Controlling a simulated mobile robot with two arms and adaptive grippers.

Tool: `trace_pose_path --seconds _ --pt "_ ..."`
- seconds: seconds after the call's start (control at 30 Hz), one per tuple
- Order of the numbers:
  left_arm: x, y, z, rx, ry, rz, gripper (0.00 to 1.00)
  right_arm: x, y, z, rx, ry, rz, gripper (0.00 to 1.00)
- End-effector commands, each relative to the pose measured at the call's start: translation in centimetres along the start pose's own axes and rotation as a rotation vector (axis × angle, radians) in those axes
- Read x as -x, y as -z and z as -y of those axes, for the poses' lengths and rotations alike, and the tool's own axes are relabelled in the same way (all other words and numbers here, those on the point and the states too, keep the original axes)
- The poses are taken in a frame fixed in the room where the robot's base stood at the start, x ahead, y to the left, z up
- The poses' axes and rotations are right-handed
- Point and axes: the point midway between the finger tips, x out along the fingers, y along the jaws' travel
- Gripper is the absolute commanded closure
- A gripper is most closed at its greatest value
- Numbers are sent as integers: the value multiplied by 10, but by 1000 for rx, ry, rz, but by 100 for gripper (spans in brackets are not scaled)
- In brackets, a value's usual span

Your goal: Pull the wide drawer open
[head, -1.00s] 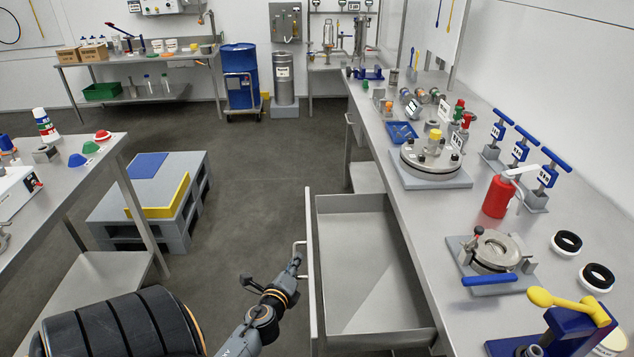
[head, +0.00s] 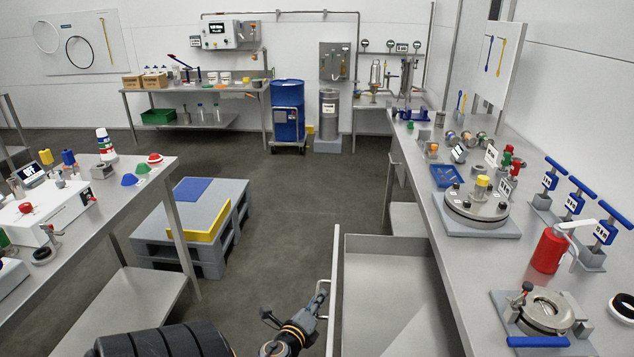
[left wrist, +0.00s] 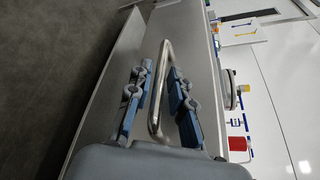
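The wide drawer (head: 385,247) under the right-hand bench stands pulled out, and its empty grey inside shows in the head view. Its front panel (head: 334,290) carries a bar handle (head: 322,300), which also shows in the left wrist view (left wrist: 154,100). My left gripper (head: 318,296) is at this handle. In the left wrist view the two blue-grey fingers of my left gripper (left wrist: 158,82) are apart, one on each side of the handle bar, with gaps showing between fingers and bar. My right gripper is not in view.
The right-hand bench (head: 425,205) carries a round flanged lid (head: 476,207), a red bottle (head: 549,250) and clamps. A grey pallet stack (head: 160,225) and a left table (head: 155,170) stand across the aisle. The floor (head: 320,200) between them is clear.

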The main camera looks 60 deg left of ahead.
Motion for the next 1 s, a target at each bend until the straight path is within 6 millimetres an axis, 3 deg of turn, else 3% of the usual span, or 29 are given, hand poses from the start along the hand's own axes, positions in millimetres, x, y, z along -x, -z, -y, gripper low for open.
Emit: trace_pose_path --seconds 0.23,0.6,0.8,1.0 --pt "20 2 -2 1 -2 -2 79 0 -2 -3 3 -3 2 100" --pt "97 0 -2 3 -5 1 79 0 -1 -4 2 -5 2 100" --pt "116 0 0 2 -1 1 79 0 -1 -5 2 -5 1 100" --pt "120 0 0 0 0 0 79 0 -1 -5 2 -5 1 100"
